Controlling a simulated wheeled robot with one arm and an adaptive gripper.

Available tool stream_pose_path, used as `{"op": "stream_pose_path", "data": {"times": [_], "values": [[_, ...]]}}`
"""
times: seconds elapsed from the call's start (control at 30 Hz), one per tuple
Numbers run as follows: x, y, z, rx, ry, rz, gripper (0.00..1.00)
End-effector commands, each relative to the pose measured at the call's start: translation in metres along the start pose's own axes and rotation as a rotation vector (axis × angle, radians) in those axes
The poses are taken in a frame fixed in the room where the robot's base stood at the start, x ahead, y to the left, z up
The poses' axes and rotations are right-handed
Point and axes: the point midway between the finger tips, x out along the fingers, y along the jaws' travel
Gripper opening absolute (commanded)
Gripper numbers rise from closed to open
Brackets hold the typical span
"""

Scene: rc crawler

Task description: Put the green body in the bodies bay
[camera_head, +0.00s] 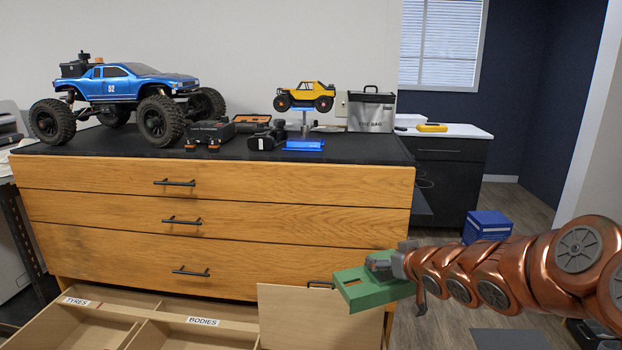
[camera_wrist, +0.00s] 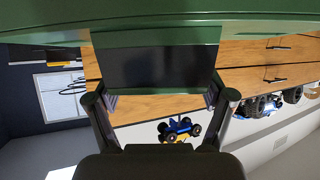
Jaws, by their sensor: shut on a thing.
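The green body (camera_head: 357,287) is a flat, boxy green piece held level in the air in front of the wooden drawer cabinet (camera_head: 135,205), at its right end. My gripper (camera_head: 378,265) is shut on it. In the wrist view the green body (camera_wrist: 160,28) fills the top, with my gripper's fingers (camera_wrist: 160,97) on either side of a dark part of it. The bodies bay (camera_head: 185,336) is in the open bottom drawer, below the BODIES label (camera_head: 202,321). It lies left of and lower than the green body. Its floor is mostly cut off by the picture's lower edge.
The TYRES label (camera_head: 76,301) marks the compartment left of the bodies bay. A pale wooden panel (camera_head: 315,318) covers the drawer's right part, beside and below the green body.

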Motion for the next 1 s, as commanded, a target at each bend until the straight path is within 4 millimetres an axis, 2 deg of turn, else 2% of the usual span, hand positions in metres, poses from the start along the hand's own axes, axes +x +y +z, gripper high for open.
{"op": "stream_pose_path", "data": {"times": [0.03, 0.7, 1.0], "values": [[-0.009, 0.000, -0.017, 0.000, 0.001, 0.000, 0.43], [-0.067, 0.000, -0.122, 0.000, 0.001, 0.000, 0.43], [-0.083, 0.000, -0.151, 0.000, 0.000, 0.000, 0.43]]}}
